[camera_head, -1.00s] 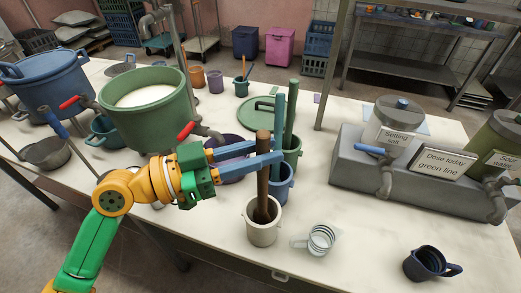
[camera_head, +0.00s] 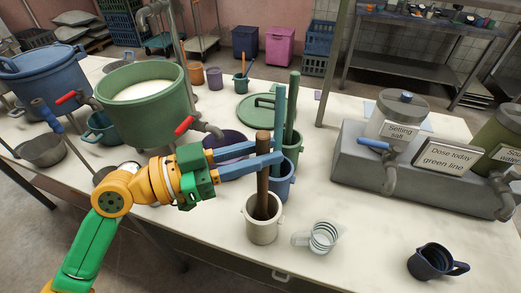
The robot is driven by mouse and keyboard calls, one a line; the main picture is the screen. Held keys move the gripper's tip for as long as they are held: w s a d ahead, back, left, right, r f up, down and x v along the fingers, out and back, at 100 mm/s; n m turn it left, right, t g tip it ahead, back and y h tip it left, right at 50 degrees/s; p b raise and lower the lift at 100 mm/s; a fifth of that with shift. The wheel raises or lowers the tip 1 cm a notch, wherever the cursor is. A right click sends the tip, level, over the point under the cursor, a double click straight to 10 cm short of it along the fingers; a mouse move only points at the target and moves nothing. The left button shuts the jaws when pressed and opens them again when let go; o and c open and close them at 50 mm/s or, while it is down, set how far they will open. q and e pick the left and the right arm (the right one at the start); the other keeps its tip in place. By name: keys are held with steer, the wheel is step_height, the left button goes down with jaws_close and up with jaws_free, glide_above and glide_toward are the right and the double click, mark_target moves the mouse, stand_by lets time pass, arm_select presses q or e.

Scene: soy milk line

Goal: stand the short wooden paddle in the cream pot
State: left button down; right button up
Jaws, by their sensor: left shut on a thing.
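The short wooden paddle (camera_head: 263,181) is brown and stands nearly upright. Its lower end is inside the cream pot (camera_head: 262,231), a small pot with side lugs near the table's front edge. The pot's wall hides the paddle's foot, so I cannot tell whether it touches the bottom. My left gripper (camera_head: 268,151) comes in from the left and is shut on the paddle's upper part, above the pot's rim. My right gripper is not in view.
Close behind stand a blue pot (camera_head: 281,187) with a blue paddle (camera_head: 278,115) and a green pot (camera_head: 293,153) with a green paddle (camera_head: 291,105). A clear jug (camera_head: 322,236) and dark mug (camera_head: 433,262) stand right. A big green pot (camera_head: 150,117) stands left.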

arm_select(q)
steer(key=shift+f+b, duration=0.4)
steer(key=shift+f, duration=0.1)
steer(key=c, duration=0.6)
jaws_free()
steer(key=shift+s+a+f+b, duration=0.1)
steer(key=shift+a+f+b, duration=0.05)
steer(key=shift+a+b, duration=0.15)
steer(key=b+v, duration=0.3)
steer(key=v, duration=0.3)
steer(key=shift+s+a, duration=0.15)
steer(key=shift+a, duration=0.05)
